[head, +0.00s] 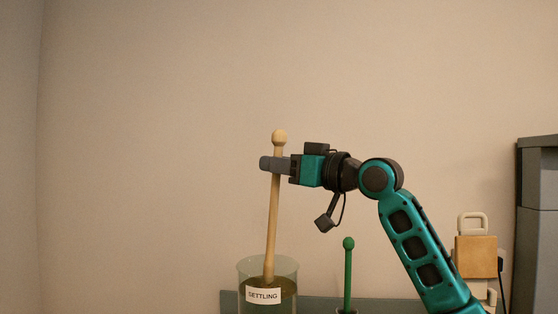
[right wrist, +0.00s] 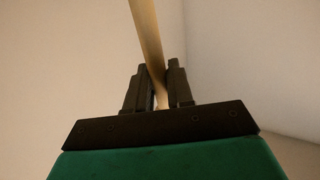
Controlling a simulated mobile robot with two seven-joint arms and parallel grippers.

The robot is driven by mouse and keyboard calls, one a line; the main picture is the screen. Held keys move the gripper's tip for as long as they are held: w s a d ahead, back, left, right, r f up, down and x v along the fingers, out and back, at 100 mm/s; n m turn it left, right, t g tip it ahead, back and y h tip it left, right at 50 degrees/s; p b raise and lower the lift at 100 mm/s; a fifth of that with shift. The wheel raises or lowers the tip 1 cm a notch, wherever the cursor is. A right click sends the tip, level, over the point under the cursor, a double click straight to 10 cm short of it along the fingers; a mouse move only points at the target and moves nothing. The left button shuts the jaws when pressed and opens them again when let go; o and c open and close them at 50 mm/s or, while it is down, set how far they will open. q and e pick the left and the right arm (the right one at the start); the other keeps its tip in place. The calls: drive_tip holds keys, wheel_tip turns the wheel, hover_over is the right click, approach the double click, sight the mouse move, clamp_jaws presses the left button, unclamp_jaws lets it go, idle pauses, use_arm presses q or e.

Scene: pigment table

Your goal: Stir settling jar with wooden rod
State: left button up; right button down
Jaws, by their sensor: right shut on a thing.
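The wooden rod (head: 272,220) has a round knob at its top and stands nearly upright, leaning slightly. Its lower end is inside the clear settling jar (head: 286,270), which bears a white "SETTLING" label and holds murky brown liquid. The rod's tip is hidden by the label and liquid. My right gripper (head: 276,164) is shut on the rod just below the knob, well above the jar's rim. In the right wrist view the rod (right wrist: 148,35) passes between the two dark fingers (right wrist: 160,88). My left gripper is not in view.
A green rod with a round top (head: 348,275) stands just right of the jar. A tan block with a pale handle (head: 475,256) and a grey cabinet (head: 538,220) are at the right. The space left of the jar is clear against a plain wall.

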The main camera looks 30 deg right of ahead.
sight(274, 223)
wheel_tip(274, 223, down, 2)
drive_tip(key=shift+w+f+b, duration=0.1)
drive_tip(key=shift+f+b, duration=0.15)
drive_tip(key=shift+b, duration=0.4)
drive_tip(key=shift+w+a+f+b, duration=0.1)
drive_tip(key=shift+w+f+b, duration=0.1)
drive_tip(key=shift+f+b, duration=1.4)
wheel_tip(274, 223, down, 3)
drive_tip(key=shift+r, duration=0.15)
drive_tip(key=shift+w+a+f+b, duration=0.1)
drive_tip(key=shift+w+f+b, duration=0.05)
drive_tip(key=shift+f+b, duration=0.7)
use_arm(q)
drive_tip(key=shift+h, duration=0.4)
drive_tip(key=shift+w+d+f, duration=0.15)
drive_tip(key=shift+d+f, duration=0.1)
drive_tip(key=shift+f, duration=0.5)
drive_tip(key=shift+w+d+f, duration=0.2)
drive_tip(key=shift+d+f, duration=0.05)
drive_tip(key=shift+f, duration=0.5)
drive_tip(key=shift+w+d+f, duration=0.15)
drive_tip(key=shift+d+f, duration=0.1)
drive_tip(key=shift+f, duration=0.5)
use_arm(e)
drive_tip(key=shift+f, duration=0.55)
